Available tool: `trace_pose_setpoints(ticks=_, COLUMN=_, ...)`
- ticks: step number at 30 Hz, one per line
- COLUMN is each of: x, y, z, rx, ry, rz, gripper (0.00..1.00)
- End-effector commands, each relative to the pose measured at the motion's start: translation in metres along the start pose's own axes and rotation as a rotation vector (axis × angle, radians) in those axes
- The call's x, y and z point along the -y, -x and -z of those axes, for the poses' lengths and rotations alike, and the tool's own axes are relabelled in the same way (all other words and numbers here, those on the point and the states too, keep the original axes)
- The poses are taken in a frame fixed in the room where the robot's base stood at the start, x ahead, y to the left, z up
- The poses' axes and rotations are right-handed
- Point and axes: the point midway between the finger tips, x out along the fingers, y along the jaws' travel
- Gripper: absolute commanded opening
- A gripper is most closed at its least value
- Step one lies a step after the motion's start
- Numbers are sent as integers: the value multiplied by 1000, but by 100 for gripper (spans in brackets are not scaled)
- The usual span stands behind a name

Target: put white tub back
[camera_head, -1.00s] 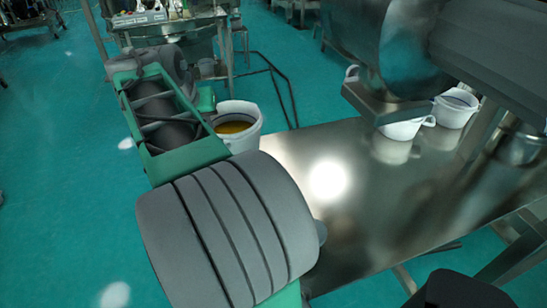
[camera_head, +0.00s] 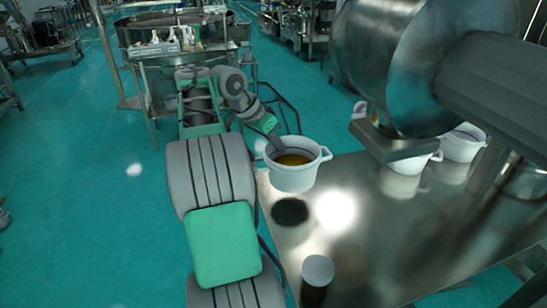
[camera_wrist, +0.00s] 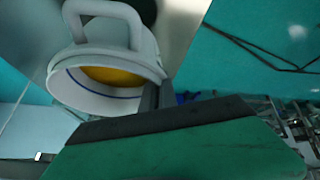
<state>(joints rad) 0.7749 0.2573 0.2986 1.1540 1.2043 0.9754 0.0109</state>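In the wrist view the tub (camera_wrist: 103,90) fills the upper left, with one handle toward the top. The fingers (camera_wrist: 157,97) meet its rim, and the exact contact is partly hidden.
More white tubs (camera_head: 462,146) stand at the table's right side, partly behind a large steel drum (camera_head: 385,65) overhanging the table. A dark cylinder with a grey top (camera_head: 318,270) is at the front edge. The table's middle is clear. A bench with bottles (camera_head: 175,45) is behind.

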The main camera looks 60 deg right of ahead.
Motion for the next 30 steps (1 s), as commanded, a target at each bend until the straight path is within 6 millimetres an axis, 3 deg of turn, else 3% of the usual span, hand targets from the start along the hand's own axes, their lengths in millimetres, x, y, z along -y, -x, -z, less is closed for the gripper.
trace_pose_setpoints(ticks=8, x=33, y=-29, z=-12, rx=-1, ry=2, rz=1, gripper=0)
trace_pose_setpoints(ticks=12, x=35, y=-50, z=-25, rx=-2, ry=0, rz=2, gripper=0)
trace_pose_setpoints(ticks=24, x=36, y=-57, z=-29, rx=-2, ry=0, rz=3, gripper=0)
trace_pose_setpoints(ticks=30, x=36, y=-57, z=-29, rx=-1, ry=1, rz=2, gripper=18)
